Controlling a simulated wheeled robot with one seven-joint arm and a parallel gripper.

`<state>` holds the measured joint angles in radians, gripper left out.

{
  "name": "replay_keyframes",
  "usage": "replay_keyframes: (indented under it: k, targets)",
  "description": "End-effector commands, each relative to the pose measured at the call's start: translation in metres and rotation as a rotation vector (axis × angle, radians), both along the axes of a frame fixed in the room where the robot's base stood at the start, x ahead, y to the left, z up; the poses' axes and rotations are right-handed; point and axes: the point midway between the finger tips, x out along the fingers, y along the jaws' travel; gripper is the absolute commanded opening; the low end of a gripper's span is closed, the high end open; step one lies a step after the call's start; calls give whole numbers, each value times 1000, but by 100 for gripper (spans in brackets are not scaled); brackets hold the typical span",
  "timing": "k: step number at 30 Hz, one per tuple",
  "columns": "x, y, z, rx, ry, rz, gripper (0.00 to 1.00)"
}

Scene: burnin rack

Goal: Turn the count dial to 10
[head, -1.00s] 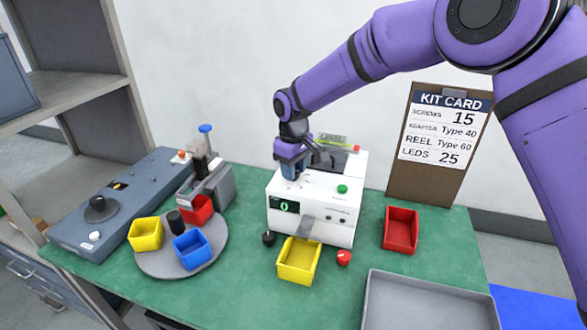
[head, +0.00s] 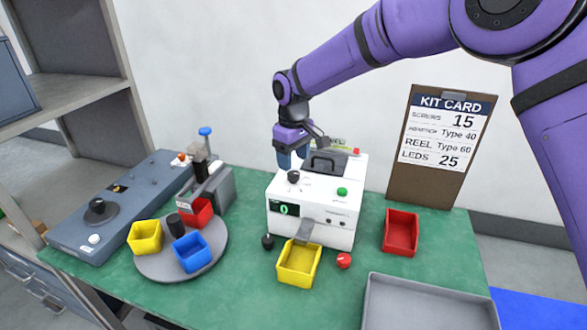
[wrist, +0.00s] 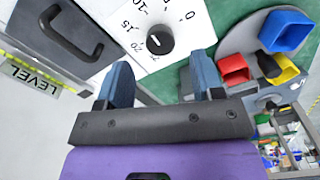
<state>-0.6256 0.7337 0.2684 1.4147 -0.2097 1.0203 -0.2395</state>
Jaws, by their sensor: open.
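The count dial is a black round knob (head: 293,177) on the top of a white machine (head: 335,205). It also shows in the wrist view as a knob (wrist: 160,40), with printed numbers including 0, 10, 15 and 20 around it. A pale mark shows on the knob, but I cannot tell for sure which number it points to. The machine's front display (head: 284,208) reads 0. My gripper (head: 290,162) is open and empty, raised above and slightly behind the dial. Its blue fingers (wrist: 163,82) are apart, with the dial beyond them and not touched.
A black handle (head: 325,162) stands on the machine near the dial. A green button (head: 342,191) is to the dial's right. A yellow bin (head: 299,264) sits in front. The kit card (head: 446,130) reads screws 15, LEDs 25. A turntable (head: 150,265) holds bins at left.

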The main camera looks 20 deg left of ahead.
Motion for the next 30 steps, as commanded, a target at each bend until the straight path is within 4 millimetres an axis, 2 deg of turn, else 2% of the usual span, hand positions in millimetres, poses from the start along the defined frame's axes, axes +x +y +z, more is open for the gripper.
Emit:
replay_keyframes:
  k: [1,6,12,27,30]
  targets:
    - [0,0,11,2,-2,0,61]
    - [0,0,40,1,-2,0,61]
    - [0,0,59,1,-1,1,61]
    - [0,0,63,0,0,1,61]
    - [1,-5,67,0,-4,-7,61]
